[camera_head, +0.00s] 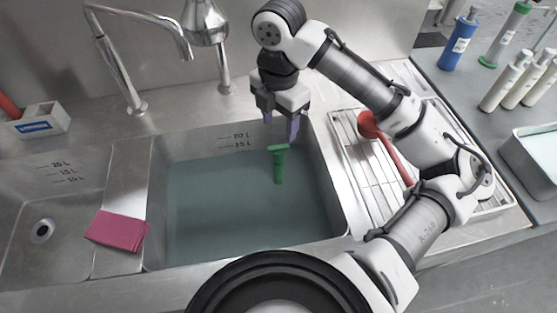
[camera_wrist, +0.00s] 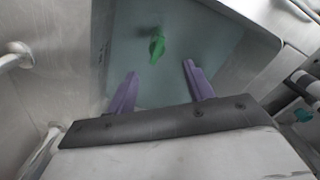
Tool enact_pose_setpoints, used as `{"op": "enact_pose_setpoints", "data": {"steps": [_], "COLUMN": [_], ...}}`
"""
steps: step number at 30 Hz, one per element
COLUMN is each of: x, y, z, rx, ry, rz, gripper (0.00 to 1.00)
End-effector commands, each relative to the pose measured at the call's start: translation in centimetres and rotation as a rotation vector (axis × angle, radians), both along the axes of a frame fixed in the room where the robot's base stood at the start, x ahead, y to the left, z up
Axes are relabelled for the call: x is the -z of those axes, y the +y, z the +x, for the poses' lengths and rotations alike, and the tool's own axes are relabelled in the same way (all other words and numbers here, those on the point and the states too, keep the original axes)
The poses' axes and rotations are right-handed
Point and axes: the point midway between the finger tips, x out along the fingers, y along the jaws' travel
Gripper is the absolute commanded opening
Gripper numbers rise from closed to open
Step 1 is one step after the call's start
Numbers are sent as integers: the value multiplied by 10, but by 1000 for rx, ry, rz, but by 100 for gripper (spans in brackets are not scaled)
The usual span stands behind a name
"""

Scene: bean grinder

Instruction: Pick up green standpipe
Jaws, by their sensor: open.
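The green standpipe (camera_head: 278,165) stands upright in the water-filled sink basin (camera_head: 190,235), with its wider top above the water. My gripper (camera_head: 281,124) is above the back part of the basin, higher than the standpipe and apart from it. Its purple fingers are open with nothing between them. In the wrist view the standpipe (camera_wrist: 157,46) shows beyond the fingertips, roughly between their lines, and the open gripper (camera_wrist: 161,72) is clear of it. The foot of the standpipe is under the water and hard to see.
A faucet (camera_head: 137,62) and a steel fixture (camera_head: 206,30) rise behind the basin. A pink cloth (camera_head: 117,231) lies on the left divider. A wire rack (camera_head: 362,165) with a red-handled tool (camera_head: 369,124) is at right. Several bottles (camera_head: 459,42) stand further right.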

Motion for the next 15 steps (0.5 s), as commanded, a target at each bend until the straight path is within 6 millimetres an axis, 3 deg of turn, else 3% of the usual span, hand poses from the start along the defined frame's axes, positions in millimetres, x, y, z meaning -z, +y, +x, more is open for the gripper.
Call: {"op": "enact_pose_setpoints", "data": {"steps": [5,15], "x": [6,68], "y": [0,0], "z": [0,-1], "rx": [1,2], "ry": [-1,1], "rz": [1,0], "gripper": [52,52]}}
